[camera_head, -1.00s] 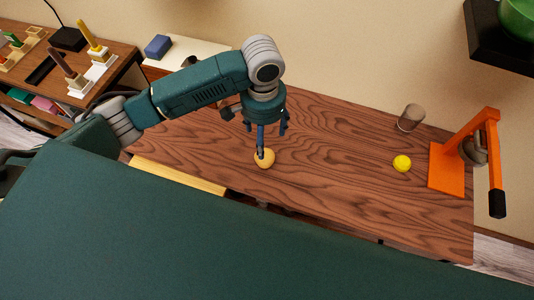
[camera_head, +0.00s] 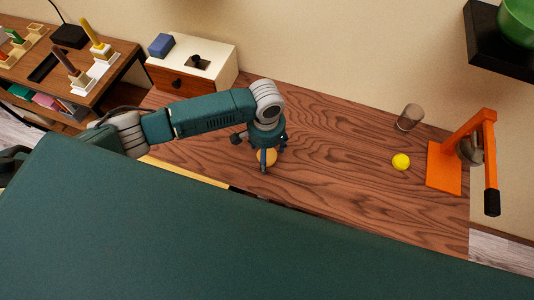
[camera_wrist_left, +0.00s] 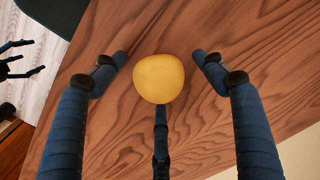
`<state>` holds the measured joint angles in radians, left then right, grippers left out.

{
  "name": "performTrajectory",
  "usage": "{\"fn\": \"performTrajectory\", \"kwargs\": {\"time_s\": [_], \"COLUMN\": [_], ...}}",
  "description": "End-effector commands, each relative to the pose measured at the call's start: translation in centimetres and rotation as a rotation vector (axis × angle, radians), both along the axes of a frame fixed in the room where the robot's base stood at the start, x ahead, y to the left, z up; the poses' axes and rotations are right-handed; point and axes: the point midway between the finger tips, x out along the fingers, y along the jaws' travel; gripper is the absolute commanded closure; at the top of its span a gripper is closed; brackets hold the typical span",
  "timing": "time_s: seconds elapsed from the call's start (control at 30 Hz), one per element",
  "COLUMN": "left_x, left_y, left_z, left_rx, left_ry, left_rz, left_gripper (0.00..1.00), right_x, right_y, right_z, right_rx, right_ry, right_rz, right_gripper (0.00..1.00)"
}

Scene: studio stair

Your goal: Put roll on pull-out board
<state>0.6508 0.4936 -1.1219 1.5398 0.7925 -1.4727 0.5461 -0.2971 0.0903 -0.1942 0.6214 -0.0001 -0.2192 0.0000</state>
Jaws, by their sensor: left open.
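The roll (camera_head: 266,157), a small rounded tan-yellow lump, lies on the wooden tabletop near its front edge. My left gripper (camera_head: 265,160) is open and points down over it, partly covering it in the head view. In the left wrist view the roll (camera_wrist_left: 158,78) sits between the spread blue fingers of the left gripper (camera_wrist_left: 161,80). The two side fingers stand clear of it; I cannot tell whether the lower middle finger touches it. The pull-out board (camera_head: 186,172) is a pale strip at the table's front left, mostly hidden by my arm and body.
A yellow ball (camera_head: 401,162), a clear glass (camera_head: 410,117) and an orange press-like stand (camera_head: 445,168) are at the right. A white box with a drawer (camera_head: 215,62) stands at the back left. Dark fingers, perhaps my right gripper (camera_wrist_left: 20,60), show at the wrist view's left.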

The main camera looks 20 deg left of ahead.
Motion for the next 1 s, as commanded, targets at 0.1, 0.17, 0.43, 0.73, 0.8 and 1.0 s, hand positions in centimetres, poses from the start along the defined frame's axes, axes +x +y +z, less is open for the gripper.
{"fn": "performTrajectory", "kwargs": {"time_s": [0.1,0.17,0.43,0.73,0.8,1.0], "left_x": [0.0,0.0,0.0,0.0,0.1,0.2], "left_y": [0.0,0.0,0.0,0.0,0.0,0.0], "left_z": [0.0,0.0,0.0,0.2,0.5,3.0], "left_rx": [0.0,0.0,0.0,0.0,-0.001,-0.002], "left_ry": [0.0,0.0,0.0,0.0,-0.001,-0.005], "left_rz": [0.0,0.0,0.0,0.0,0.0,-0.001], "left_gripper": [0.31,0.43,0.76,0.8,0.8,0.8], "right_x": [0.0,-0.1,-0.3,-0.4,-0.4,-0.4], "right_y": [0.8,1.3,1.9,1.1,1.0,0.7], "right_z": [0.0,0.0,-0.1,-0.1,-0.1,-0.5], "right_rx": [0.009,0.014,0.022,0.013,0.011,0.008], "right_ry": [0.001,0.001,0.004,0.006,0.006,0.007], "right_rz": [0.0,-0.001,0.003,0.004,0.004,0.003], "right_gripper": [0.2,0.2,0.2,0.2,0.2,0.2]}}
